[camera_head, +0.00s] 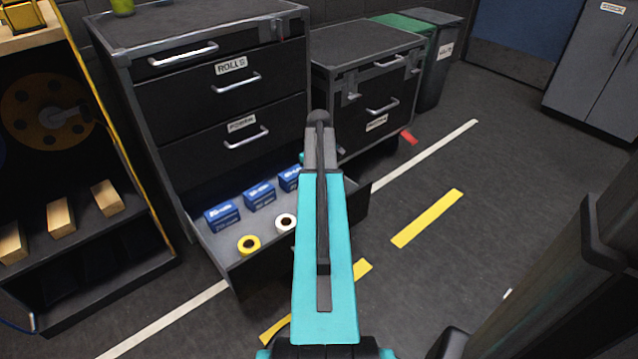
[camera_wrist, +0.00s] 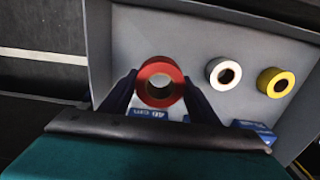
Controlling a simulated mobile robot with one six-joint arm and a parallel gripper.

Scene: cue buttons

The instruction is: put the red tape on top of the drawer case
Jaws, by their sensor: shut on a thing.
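The red tape (camera_wrist: 160,66) is a thick ring between the two dark fingers of my gripper (camera_wrist: 161,78) in the wrist view. My gripper is shut on it, over the grey floor of the open bottom drawer (camera_wrist: 262,45). I cannot tell whether the tape touches the drawer floor. In the head view my arm hides the gripper and the red tape. The drawer case (camera_head: 205,17) is a dark cabinet at the upper left, with a flat top and two closed drawers above the open one.
In the open drawer lie a white tape (camera_head: 285,222), a yellow tape (camera_head: 249,244) and blue boxes (camera_head: 222,217). A green object (camera_head: 122,6) stands on the case top at its back left; the rest looks clear. A lower cabinet (camera_head: 366,42) stands to the right. A shelf with wooden blocks (camera_head: 60,219) stands left.

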